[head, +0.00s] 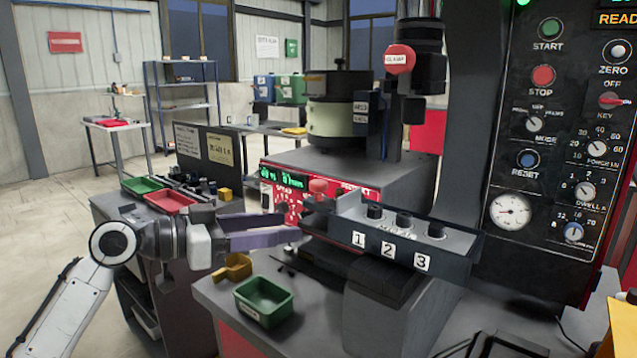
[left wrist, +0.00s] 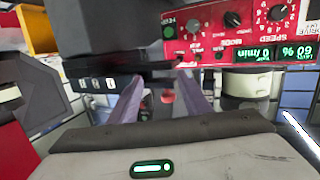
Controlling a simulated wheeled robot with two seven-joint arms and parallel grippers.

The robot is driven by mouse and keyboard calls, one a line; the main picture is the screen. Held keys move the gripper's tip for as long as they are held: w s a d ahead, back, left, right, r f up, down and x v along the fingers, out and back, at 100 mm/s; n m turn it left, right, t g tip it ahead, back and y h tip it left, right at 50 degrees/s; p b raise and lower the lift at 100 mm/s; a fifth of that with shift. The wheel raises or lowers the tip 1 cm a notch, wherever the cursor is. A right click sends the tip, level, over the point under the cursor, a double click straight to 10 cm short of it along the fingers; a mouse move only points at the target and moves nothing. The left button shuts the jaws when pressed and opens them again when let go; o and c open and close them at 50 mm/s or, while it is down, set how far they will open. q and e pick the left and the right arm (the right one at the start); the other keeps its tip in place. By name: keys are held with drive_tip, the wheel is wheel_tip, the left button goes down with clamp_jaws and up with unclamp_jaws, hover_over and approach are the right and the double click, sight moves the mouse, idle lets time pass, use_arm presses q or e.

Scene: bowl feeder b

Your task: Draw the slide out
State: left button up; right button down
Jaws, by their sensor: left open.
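The slide (head: 395,240) is a dark grey block marked 1, 2, 3, with several black knobs on top, at the front of the press machine. A red ball knob (head: 318,185) shows at its left end in the head view. My left gripper (head: 292,229) reaches in from the left with its fingers apart, its tips just left of the slide. In the left wrist view, a red knob (left wrist: 167,96) appears between the spread fingers (left wrist: 162,88), apart from both. I cannot tell how far beyond the tips it is. My right gripper is not in view.
A green bin (head: 264,302) and a yellow scoop (head: 233,267) stand on the bench below my left gripper. A red control panel (head: 289,200) is behind it. The black button panel (head: 560,130) stands at the right. A cart with red tray (head: 170,202) is at the left.

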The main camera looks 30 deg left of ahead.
use_arm(q)
drive_tip(key=t+h, duration=0.1)
approach(318, 182)
drive_tip(key=p+x, duration=0.3)
drive_tip(key=x, duration=0.6)
drive_tip(key=shift+w+d, duration=0.2)
drive_tip(key=shift+w, duration=0.35)
drive_tip(key=shift+f, duration=0.1)
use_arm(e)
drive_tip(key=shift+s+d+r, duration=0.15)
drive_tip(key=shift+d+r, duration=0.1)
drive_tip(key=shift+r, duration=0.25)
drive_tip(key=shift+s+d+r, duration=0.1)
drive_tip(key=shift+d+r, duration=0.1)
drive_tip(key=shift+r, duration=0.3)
use_arm(q)
clamp_jaws()
